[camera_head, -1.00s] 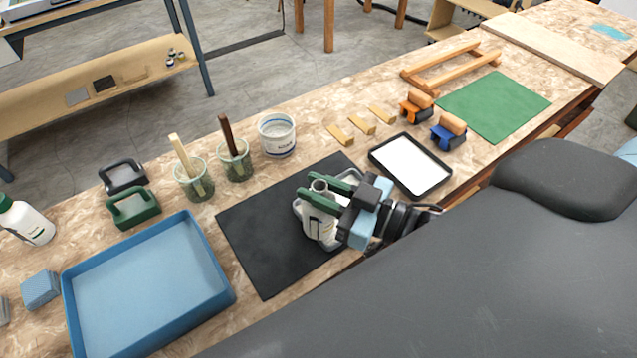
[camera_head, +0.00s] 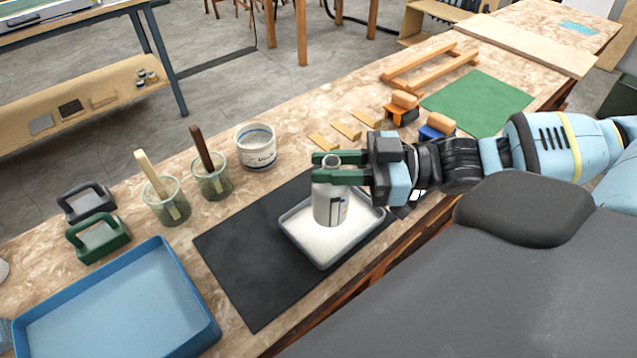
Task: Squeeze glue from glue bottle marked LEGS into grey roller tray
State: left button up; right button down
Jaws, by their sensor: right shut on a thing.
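A grey-white glue bottle (camera_head: 328,206) is held upright by my right gripper (camera_head: 338,168), whose green fingers are shut around its upper part. The bottle's label is turned partly away, and I cannot read its marking. A grey roller tray (camera_head: 323,263) lies on the black mat, with a white surface inside. The bottle is over the tray; I cannot tell whether its base touches it. My left gripper does not show.
The black mat (camera_head: 240,262) lies on the workbench, with a blue tray (camera_head: 110,310) at its left. Jars with brushes (camera_head: 166,203) and a white tub (camera_head: 257,148) stand behind it.

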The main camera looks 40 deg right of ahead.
jog(key=shift+w+d+r, duration=0.4)
jog(key=shift+d+r, duration=0.1)
jog(key=shift+d, duration=0.15)
jog(key=shift+w+d+r+b, duration=0.15)
jog(key=shift+d+r+b, duration=0.1)
jog(key=shift+r+b, duration=0.05)
